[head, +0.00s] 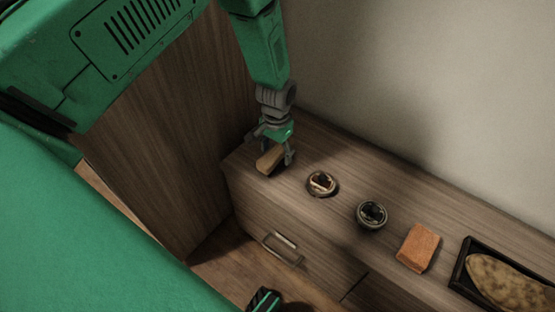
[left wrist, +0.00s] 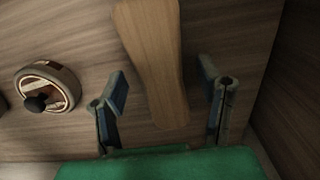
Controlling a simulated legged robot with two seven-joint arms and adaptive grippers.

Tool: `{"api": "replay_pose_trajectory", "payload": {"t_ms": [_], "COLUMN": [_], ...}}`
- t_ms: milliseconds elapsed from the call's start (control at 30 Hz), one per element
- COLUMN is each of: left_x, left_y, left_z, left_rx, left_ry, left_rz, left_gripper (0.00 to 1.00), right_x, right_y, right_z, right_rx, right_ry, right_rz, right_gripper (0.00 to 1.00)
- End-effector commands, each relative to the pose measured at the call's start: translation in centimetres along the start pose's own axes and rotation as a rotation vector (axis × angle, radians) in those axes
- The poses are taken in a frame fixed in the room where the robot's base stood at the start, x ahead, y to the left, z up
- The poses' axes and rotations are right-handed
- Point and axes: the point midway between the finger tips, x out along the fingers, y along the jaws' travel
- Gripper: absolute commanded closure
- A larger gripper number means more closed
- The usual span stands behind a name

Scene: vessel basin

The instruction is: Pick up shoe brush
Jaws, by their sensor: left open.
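The shoe brush, a long light-brown wooden piece (head: 269,161), lies on the left end of the wooden cabinet top (head: 335,205). My left gripper (head: 271,150) is directly over it, pointing down, with its fingers apart on either side of the brush. In the left wrist view the brush (left wrist: 154,55) runs from the top edge down between the two open fingers (left wrist: 161,82), with a visible gap on each side. Its underside is hidden.
A wood panel (head: 185,140) rises at left, a pale wall behind.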

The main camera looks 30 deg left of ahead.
Motion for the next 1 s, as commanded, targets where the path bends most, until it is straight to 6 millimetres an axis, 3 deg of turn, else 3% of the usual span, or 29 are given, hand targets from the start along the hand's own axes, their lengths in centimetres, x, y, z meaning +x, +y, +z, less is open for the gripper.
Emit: {"api": "replay_pose_trajectory", "payload": {"t_ms": [67,267,300,433,467,767,867,1000], "left_x": [1.0,0.9,0.9,0.9,0.9,0.8,-0.2,-3.0], "left_y": [0.0,0.0,0.0,0.0,0.0,0.0,0.0,0.0], "left_z": [0.0,0.0,0.0,0.0,0.0,0.0,-0.1,-0.1], "left_rx": [-0.001,-0.001,-0.001,-0.001,-0.001,0.000,0.000,0.000], "left_ry": [0.000,0.001,0.001,0.001,0.001,0.001,0.002,0.004], "left_rz": [0.000,0.000,0.000,0.000,0.000,0.000,0.000,-0.001], "left_gripper": [0.40,0.40,0.43,0.89,0.95,0.95,0.95,0.95], "right_x": [0.5,0.4,0.4,0.4,0.4,0.3,-0.1,-1.3], "right_y": [0.0,0.0,0.0,0.0,0.0,0.0,0.0,0.0], "right_z": [0.0,0.0,0.0,0.0,0.0,0.0,0.0,-0.1], "right_rx": [0.000,0.000,0.000,0.000,0.000,0.000,0.000,0.000], "right_ry": [0.000,0.001,0.001,0.001,0.001,0.001,0.001,0.000], "right_rz": [0.000,0.000,0.000,0.000,0.000,0.000,0.000,0.000], "right_gripper": [0.60,0.60,0.60,0.60,0.60,0.60,0.60,0.60]}}
